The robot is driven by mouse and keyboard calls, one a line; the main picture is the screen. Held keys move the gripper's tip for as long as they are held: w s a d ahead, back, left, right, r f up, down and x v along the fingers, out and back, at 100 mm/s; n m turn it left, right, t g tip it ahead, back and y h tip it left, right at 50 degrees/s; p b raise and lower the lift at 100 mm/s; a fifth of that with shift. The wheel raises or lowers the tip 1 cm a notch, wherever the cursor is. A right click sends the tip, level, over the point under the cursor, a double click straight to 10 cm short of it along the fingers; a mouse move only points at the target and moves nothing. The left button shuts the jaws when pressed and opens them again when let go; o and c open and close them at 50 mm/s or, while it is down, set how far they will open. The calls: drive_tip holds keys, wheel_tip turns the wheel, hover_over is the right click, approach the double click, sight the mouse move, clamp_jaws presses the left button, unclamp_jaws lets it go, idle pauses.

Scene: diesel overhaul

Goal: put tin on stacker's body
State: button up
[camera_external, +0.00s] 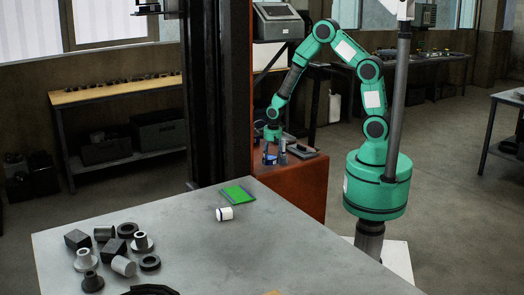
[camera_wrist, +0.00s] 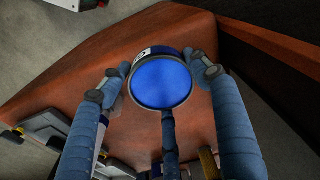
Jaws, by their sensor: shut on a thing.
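The stacker's body (camera_wrist: 165,30) is the orange-brown surface behind the tin. In the external view, my gripper (camera_external: 273,152) is at the top of the stacker's body (camera_external: 297,192), and a small blue patch of the tin (camera_external: 268,158) shows between its fingers. I cannot tell whether the tin touches the surface.
The stacker's dark mast (camera_external: 217,90) stands just left of my gripper. A grey table (camera_external: 200,260) in front holds a green flat item (camera_external: 238,194), a white cylinder (camera_external: 225,213) and several metal parts (camera_external: 110,245). A dark flat item (camera_external: 301,151) lies right of my gripper.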

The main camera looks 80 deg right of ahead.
hover_over(262, 168)
drive_tip(key=shift+s+a+f, duration=0.15)
drive_tip(key=shift+a+f, duration=0.05)
drive_tip(key=shift+a, duration=0.05)
drive_tip(key=shift+f, duration=0.1)
drive_tip(key=shift+f+b, duration=0.75)
drive_tip(key=shift+f, duration=0.9)
drive_tip(key=o, duration=1.5)
drive_tip(key=shift+f, duration=0.1)
drive_tip(key=shift+s, duration=0.1)
drive_tip(key=r+p, duration=0.1)
drive_tip(key=r, duration=0.7)
drive_tip(key=s+r+p, duration=0.1)
drive_tip(key=r, duration=0.3)
drive_tip(key=shift+s+a+r+p, duration=0.1)
drive_tip(key=shift+a+p, duration=0.2)
drive_tip(key=shift+p, duration=0.05)
